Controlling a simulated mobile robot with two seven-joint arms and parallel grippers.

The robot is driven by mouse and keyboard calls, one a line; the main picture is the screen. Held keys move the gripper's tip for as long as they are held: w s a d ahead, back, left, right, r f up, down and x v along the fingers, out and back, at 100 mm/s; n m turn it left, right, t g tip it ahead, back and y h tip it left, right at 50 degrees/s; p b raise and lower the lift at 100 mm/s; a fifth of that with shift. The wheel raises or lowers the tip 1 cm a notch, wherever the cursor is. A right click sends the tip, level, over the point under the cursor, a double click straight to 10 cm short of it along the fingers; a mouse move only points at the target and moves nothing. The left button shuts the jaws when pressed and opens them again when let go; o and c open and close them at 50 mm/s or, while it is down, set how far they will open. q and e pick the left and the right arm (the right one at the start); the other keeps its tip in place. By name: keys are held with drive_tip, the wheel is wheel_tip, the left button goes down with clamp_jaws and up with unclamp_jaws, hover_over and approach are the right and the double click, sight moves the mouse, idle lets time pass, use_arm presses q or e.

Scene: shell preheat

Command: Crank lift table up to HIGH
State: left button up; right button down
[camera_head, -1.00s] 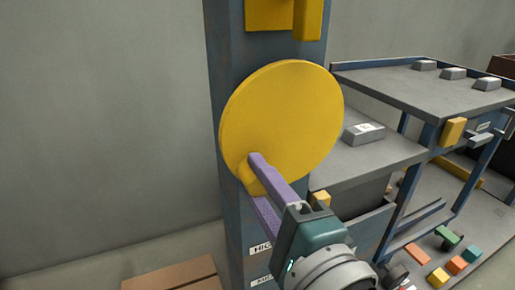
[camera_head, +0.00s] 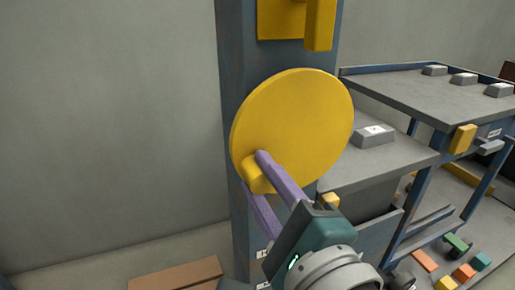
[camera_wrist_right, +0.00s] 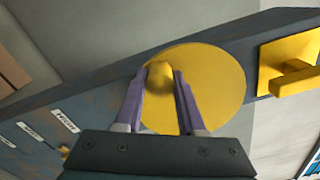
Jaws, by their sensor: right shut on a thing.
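The crank is a yellow disc (camera_head: 300,120) on a blue-grey post (camera_head: 236,70), with a yellow knob handle (camera_head: 250,181) at its lower left. My right gripper (camera_head: 258,174) is shut on the handle, one purple finger on each side. The right wrist view shows the knob (camera_wrist_right: 160,78) between both fingers, in front of the disc (camera_wrist_right: 215,85). My left gripper is out of view.
A yellow bracket (camera_head: 320,25) juts from the post above the disc. A rack's upper shelf (camera_head: 420,90) with several grey blocks stands at right. Coloured blocks (camera_head: 463,271) lie low at right. A brown box (camera_head: 175,274) is at lower left. The left side is clear.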

drive_tip(key=c, duration=0.5)
unclamp_jaws()
drive_tip(key=shift+r, duration=0.1)
drive_tip(key=p+v, duration=0.1)
drive_tip(key=v, duration=0.9)
